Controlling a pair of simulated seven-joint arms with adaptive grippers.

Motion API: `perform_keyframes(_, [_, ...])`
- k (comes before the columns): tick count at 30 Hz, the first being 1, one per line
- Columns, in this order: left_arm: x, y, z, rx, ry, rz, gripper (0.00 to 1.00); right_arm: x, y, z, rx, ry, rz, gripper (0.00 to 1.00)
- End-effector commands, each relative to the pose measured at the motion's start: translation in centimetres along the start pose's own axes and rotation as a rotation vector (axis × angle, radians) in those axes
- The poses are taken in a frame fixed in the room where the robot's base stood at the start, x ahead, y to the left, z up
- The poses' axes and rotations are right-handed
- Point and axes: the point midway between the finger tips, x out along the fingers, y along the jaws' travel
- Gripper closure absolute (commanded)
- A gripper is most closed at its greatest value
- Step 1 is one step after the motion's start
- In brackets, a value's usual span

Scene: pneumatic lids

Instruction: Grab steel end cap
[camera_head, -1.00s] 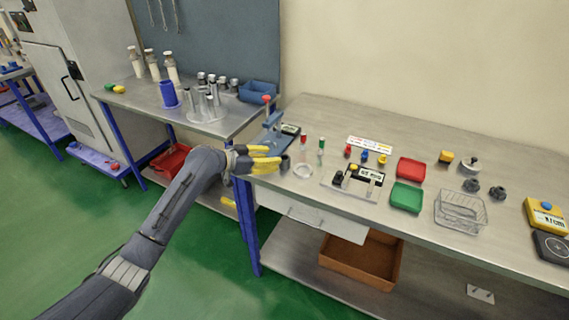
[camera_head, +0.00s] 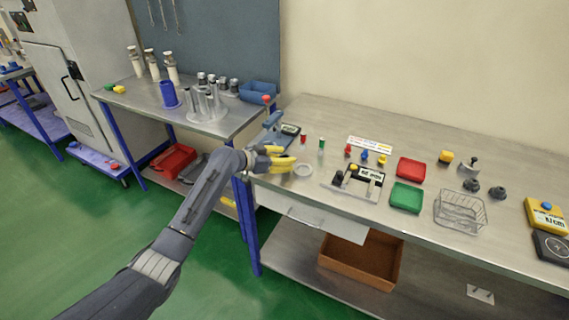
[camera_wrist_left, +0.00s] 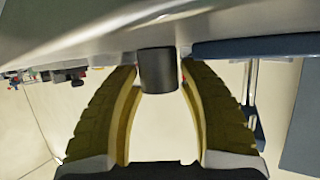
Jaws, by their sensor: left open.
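My left gripper (camera_head: 288,157) is open at the front left corner of the right-hand workbench, its yellow fingers pointing right. In the left wrist view a dark grey cylinder, which looks like the steel end cap (camera_wrist_left: 158,70), stands between the tips of the open fingers. A narrow gap shows on each side, and I cannot tell whether either finger touches it. In the head view the fingers hide this piece. My right gripper is not in view.
A blue clamp press (camera_head: 271,122) stands behind the gripper. A black fixture (camera_head: 358,181), red tray (camera_head: 411,169), green tray (camera_head: 406,197) and wire basket (camera_head: 460,212) sit further right. The bench's back strip is clear.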

Motion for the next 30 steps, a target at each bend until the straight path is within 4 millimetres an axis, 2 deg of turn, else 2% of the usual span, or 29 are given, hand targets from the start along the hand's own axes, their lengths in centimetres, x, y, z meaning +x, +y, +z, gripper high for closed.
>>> perform_keyframes(4, [-0.02, -0.01, 0.00, 0.000, 0.000, 0.000, 0.57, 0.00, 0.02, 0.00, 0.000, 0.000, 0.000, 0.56])
perform_keyframes(15, [-0.03, 0.00, 0.04, -0.001, 0.000, 0.000, 1.00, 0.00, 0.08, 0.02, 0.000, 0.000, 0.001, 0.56])
perform_keyframes(30, [-0.23, -0.03, -0.50, 0.001, 0.001, 0.000, 1.00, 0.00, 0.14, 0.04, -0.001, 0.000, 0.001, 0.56])
